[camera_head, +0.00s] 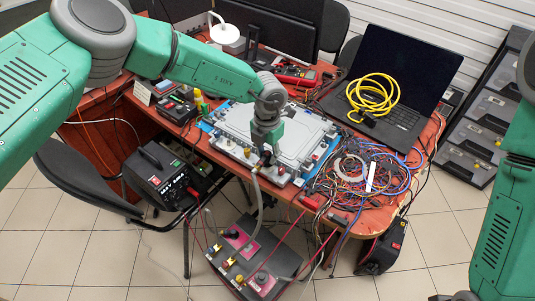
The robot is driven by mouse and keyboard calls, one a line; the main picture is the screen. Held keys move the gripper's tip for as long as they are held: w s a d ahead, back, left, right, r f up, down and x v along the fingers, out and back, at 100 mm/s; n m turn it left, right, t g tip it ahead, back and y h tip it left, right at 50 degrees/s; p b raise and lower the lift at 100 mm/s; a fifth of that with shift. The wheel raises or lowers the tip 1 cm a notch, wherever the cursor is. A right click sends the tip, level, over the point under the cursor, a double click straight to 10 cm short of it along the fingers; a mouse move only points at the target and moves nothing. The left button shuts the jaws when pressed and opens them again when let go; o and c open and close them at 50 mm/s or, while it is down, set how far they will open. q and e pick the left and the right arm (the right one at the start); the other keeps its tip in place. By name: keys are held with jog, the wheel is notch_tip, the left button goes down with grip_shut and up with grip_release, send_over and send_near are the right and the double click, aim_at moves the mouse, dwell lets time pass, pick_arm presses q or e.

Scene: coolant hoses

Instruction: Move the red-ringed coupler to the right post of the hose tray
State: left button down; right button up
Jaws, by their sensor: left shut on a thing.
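My left gripper (265,157) points down at the front edge of the silver cold plate (222,127) on the desk. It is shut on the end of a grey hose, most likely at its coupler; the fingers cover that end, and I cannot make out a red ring. The grey hose (257,195) hangs from the gripper down to the dark hose tray (228,218) below the desk edge.
Tangled wires (345,185) and a laptop (400,75) with a yellow cable coil (373,95) lie right of the plate. A black power unit (165,177) stands left of the tray. Red leads (285,240) run from the desk to the tray.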

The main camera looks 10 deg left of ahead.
pick_arm(q)
jog(key=shift+r+p, duration=1.55)
jog(key=shift+r, duration=0.7)
